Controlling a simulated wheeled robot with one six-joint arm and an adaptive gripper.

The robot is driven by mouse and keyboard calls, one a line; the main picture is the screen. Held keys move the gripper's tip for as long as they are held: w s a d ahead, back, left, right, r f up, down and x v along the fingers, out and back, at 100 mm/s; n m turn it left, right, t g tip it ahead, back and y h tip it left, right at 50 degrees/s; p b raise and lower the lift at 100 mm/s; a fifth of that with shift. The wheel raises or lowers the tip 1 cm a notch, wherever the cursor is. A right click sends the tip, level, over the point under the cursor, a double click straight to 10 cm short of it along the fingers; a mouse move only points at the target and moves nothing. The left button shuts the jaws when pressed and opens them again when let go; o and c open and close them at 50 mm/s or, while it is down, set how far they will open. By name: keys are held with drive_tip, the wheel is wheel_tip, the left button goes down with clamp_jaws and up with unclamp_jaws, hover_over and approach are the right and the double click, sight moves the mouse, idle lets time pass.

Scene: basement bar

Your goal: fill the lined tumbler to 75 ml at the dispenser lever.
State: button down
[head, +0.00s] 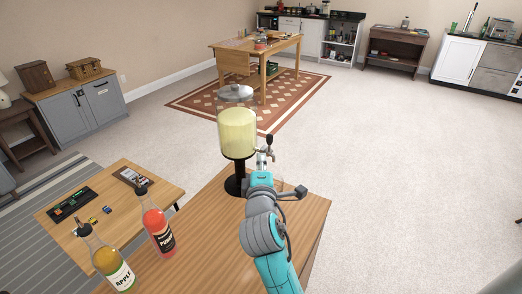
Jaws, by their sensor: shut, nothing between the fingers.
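A drink dispenser (238,138) with a clear tank of pale yellow liquid, a grey lid and a black stand is on the wooden counter. Its metal tap and lever (268,142) stick out on the right side of the tank. My turquoise arm reaches up from the bottom of the view, and my gripper (264,157) is at the tap, just below the lever. The gripper looks small and shut, with nothing held. I cannot tell whether it touches the lever.
A red bottle (157,223) and a yellow apple bottle (107,262) stand on the counter (205,225), left of my arm. A low table (160,185) with small items is at left. Open carpet (400,170) lies to the right.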

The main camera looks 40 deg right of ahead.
sight(269, 144)
drive_tip(key=x, duration=0.9)
drive_tip(key=shift+w, duration=0.2)
